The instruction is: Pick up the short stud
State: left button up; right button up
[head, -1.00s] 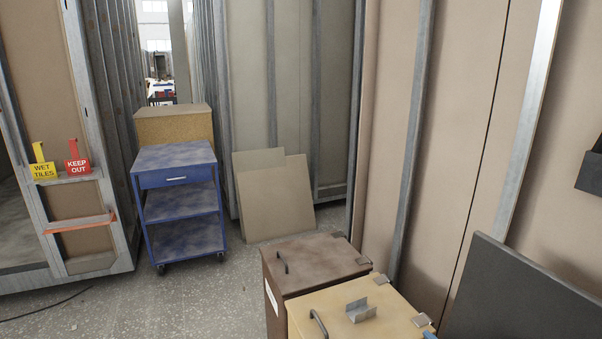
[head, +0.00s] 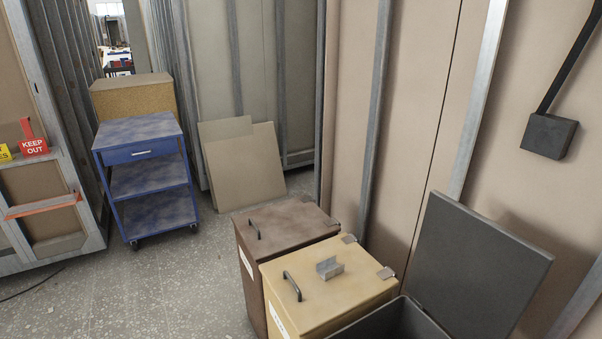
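The short stud (head: 329,268) is a small grey metal channel piece. It lies on the closed lid of the yellow bin (head: 340,301) in the lower middle of the head view, between the lid's dark handle and its hinge side. Neither of my grippers shows in the head view. Nothing covers the stud.
A brown lidded bin (head: 285,222) stands behind the yellow one. A dark grey bin with its lid (head: 478,268) raised stands to the right. A blue cart (head: 143,153), leaning boards (head: 262,165) and a wall frame with a red KEEP OUT sign (head: 35,147) are beyond.

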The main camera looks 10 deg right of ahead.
aim_at(327, 268)
jog(key=k+j+u, duration=0.1)
jog(key=u, duration=0.35)
jog(key=k+j+u, duration=0.1)
jog(key=u, duration=0.4)
jog(key=k+j+z, duration=0.2)
jog(key=z, duration=0.65)
jog(key=k+z, duration=0.15)
jog(key=z, duration=0.3)
jog(key=l+z, duration=0.1)
jog(key=z, duration=0.3)
jog(key=k, duration=0.05)
